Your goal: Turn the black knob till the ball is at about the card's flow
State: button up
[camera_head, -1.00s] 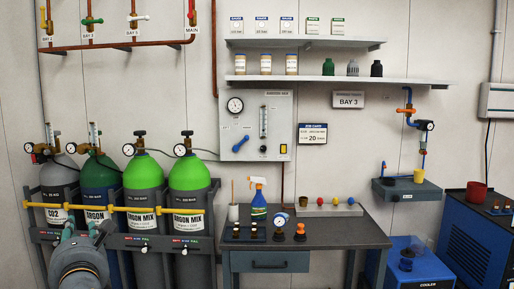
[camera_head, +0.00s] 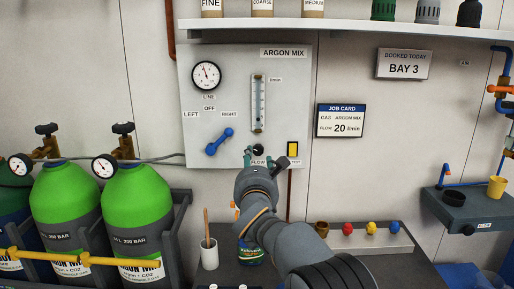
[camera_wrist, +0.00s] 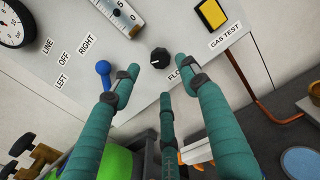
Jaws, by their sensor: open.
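The black knob (camera_head: 258,149) sits on the white gas panel (camera_head: 205,115), below the flow tube (camera_head: 258,103). In the wrist view the knob (camera_wrist: 160,58) shows a white mark and stands just beyond my fingertips. My gripper (camera_head: 258,160) is in front of the panel's lower edge. In the wrist view its teal fingers (camera_wrist: 161,76) are spread, open and empty, around the line to the knob; I see no clear contact. The ball in the tube is too small to make out.
A blue lever (camera_head: 219,141) is left of the knob, and a yellow gas test switch (camera_head: 293,149) is right of it. A round gauge (camera_head: 206,76) is at the panel's upper left. Below stand a white cup (camera_head: 209,254) and a tray with coloured balls (camera_head: 385,238).

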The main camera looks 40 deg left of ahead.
aim_at(258, 152)
jog(key=w, duration=0.1)
jog(key=w+a+p, duration=0.1)
jog(key=w, duration=0.1)
jog(key=shift+a+r+p, duration=0.25)
jog(key=shift+r+p, duration=0.05)
jog(key=shift+r, duration=0.05)
jog(key=shift+w+a+p, duration=0.25)
jog(key=shift+a+p, duration=0.1)
jog(key=shift+p, duration=0.15)
jog(key=shift+w+a+f, duration=0.15)
jog(key=shift+w, duration=0.15)
jog(key=shift+c, duration=1.3)
grip_shut()
